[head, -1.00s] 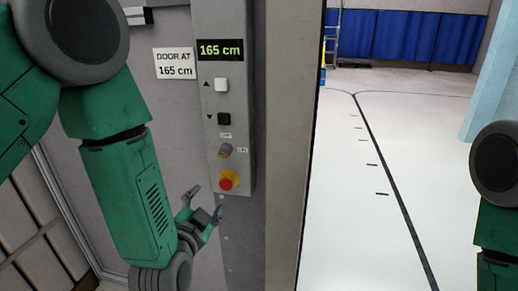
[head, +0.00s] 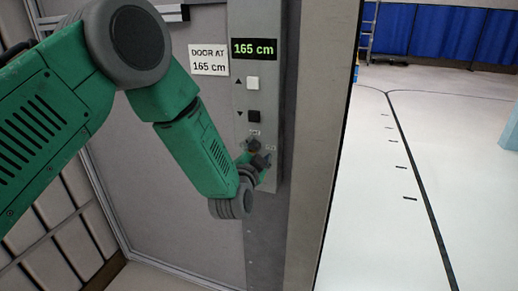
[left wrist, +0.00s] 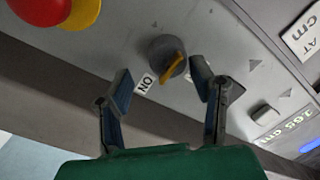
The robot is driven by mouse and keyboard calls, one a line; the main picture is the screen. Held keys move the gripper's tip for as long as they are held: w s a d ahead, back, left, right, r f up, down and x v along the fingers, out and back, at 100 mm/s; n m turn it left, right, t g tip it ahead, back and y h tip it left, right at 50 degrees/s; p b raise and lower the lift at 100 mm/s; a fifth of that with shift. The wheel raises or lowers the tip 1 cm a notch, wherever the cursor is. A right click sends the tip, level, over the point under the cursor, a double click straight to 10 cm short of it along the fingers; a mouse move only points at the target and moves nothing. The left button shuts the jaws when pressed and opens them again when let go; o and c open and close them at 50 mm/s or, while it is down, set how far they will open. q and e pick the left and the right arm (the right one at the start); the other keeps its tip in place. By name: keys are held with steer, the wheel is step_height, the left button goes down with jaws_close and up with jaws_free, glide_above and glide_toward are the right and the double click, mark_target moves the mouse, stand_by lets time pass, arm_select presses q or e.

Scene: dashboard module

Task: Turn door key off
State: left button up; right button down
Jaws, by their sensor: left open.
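The door key is a round grey knob with a yellow-orange bar (left wrist: 167,57) on the grey control panel (left wrist: 120,50). One end of the bar lies near the "ON" label (left wrist: 145,83). A second label is partly hidden by the right-hand finger. My left gripper (left wrist: 161,88) is open in the left wrist view, with its fingertips on either side of the knob's lower part and nothing held. Whether they touch it is unclear. In the head view my left gripper (head: 262,163) is at the lower panel and covers much of the key area. My right gripper is out of view.
The red emergency button (left wrist: 40,10) with its yellow base sits close by. Above the key are a black button (head: 254,116), a white button (head: 253,83) and a display (head: 254,48) reading 165 cm. Open floor (head: 385,200) lies to the right.

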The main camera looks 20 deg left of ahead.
arm_select(q)
steer(key=shift+w+a+f, duration=0.1)
steer(key=shift+w+a, duration=0.2)
steer(key=shift+a, duration=0.35)
steer(key=shift+a+f, duration=0.1)
steer(key=shift+a, duration=0.55)
steer(key=c, duration=1.1)
steer(key=shift+d+r, duration=0.2)
steer(key=shift+d, duration=0.5)
steer(key=shift+c, duration=0.2)
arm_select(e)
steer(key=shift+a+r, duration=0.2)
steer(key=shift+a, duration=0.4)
arm_select(q)
steer(key=shift+a, duration=0.15)
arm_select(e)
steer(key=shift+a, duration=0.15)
